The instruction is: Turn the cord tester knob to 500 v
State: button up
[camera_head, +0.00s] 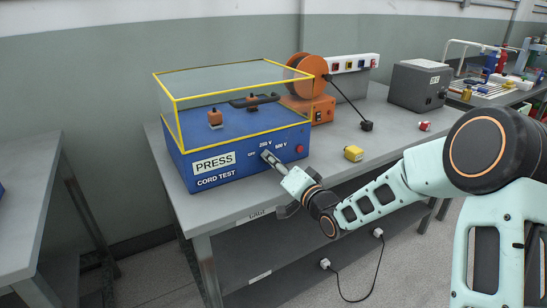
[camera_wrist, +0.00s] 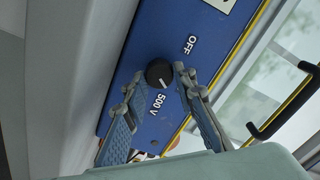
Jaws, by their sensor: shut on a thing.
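The cord tester (camera_head: 245,171) is a blue box marked PRESS and CORD TEST, with a yellow-edged clear cover on top, on the near bench. My gripper (camera_head: 272,159) reaches its front panel and hides the knob in the head view. In the wrist view, the round black knob (camera_wrist: 159,73) lies between the two fingertips of my gripper (camera_wrist: 158,77), which is shut on it. The OFF label (camera_wrist: 190,45) is above right of the knob and the 500 V label (camera_wrist: 157,105) just below it. A short white mark on the knob points down and slightly right, roughly toward the 500 V side.
A red button (camera_head: 300,149) sits right of the knob. A yellow block (camera_head: 353,153), a black plug (camera_head: 366,126) and a red block (camera_head: 425,126) lie on the bench (camera_head: 330,182). An orange reel (camera_head: 310,72) and a grey box (camera_head: 418,86) stand behind.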

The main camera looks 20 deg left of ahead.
jog(key=m+p, duration=0.2)
jog(key=m, duration=0.2)
jog(key=shift+m, duration=0.4)
jog(key=shift+f, duration=0.1)
dwell(0.3)
jog(key=o, duration=1.2)
jog(key=shift+c, duration=0.2)
jog(key=v, duration=1.2)
